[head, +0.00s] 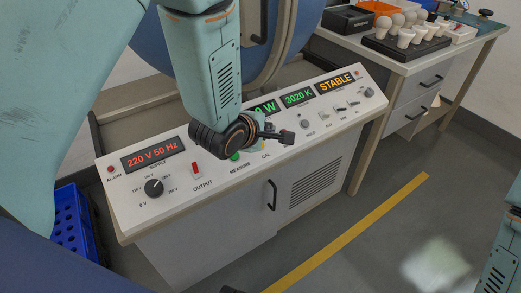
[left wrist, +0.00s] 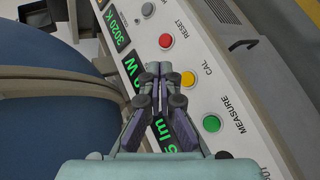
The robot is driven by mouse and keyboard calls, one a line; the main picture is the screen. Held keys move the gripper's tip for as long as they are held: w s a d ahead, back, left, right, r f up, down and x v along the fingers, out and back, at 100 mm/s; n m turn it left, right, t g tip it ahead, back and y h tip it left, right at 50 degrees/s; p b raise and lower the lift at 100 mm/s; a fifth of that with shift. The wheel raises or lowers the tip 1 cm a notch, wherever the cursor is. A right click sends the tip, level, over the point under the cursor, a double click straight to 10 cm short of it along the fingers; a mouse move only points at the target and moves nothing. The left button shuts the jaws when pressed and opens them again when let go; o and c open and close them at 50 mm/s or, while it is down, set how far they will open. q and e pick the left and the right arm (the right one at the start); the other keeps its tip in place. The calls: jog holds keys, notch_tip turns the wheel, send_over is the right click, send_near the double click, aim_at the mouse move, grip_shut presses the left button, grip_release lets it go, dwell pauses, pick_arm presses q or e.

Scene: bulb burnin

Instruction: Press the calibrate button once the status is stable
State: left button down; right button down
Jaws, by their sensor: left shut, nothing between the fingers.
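The status display (head: 335,84) reads STABLE in orange at the right end of the sloped control panel (head: 130,205). The calibrate button is the yellow button (left wrist: 188,79) above the CAL label in the left wrist view. In the head view my gripper largely covers it. My left gripper (head: 287,137) is shut and empty over the middle of the panel. In the left wrist view its closed fingertips (left wrist: 153,71) appear just left of the yellow button. I cannot tell their height above the panel. My right gripper is out of view.
Near CAL are the green MEASURE button (left wrist: 211,123) and red RESET button (left wrist: 166,40). A red OUTPUT switch (head: 196,169) and a dark rotary knob (head: 153,187) are at the panel's left. Bulbs (head: 397,20) stand on the bench behind right.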

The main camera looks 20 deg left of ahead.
pick_arm(q)
jog(key=shift+w+a+f+b, duration=0.15)
jog(key=shift+a+f+b, duration=0.05)
jog(key=shift+f+b, duration=0.4)
jog(key=shift+w+a+f+b, duration=0.15)
jog(key=shift+a+f+b, duration=0.05)
jog(key=shift+f+b, duration=0.35)
jog(key=shift+w+f, duration=0.1)
jog(key=shift+f, duration=0.15)
jog(key=shift+w+a+f+b, duration=0.15)
jog(key=shift+a+f+b, duration=0.15)
jog(key=shift+f, duration=0.1)
jog(key=shift+w+a+f+b, duration=0.15)
jog(key=shift+f+b, duration=0.15)
jog(key=shift+f, duration=0.1)
jog(key=shift+f, duration=0.1)
jog(key=shift+w+a+f, duration=0.15)
jog(key=shift+a+f, duration=0.05)
jog(key=shift+f, duration=0.05)
jog(key=shift+w+a+f, duration=0.1)
jog(key=shift+f, duration=0.3)
dwell(0.6)
jog(key=shift+r, duration=0.15)
jog(key=shift+s+d+r+p, duration=0.15)
jog(key=shift+r+p, duration=0.2)
jog(key=shift+p, duration=0.2)
jog(key=shift+s+d+r+p, duration=0.15)
jog(key=shift+r+p, duration=0.15)
jog(key=shift+p, duration=0.2)
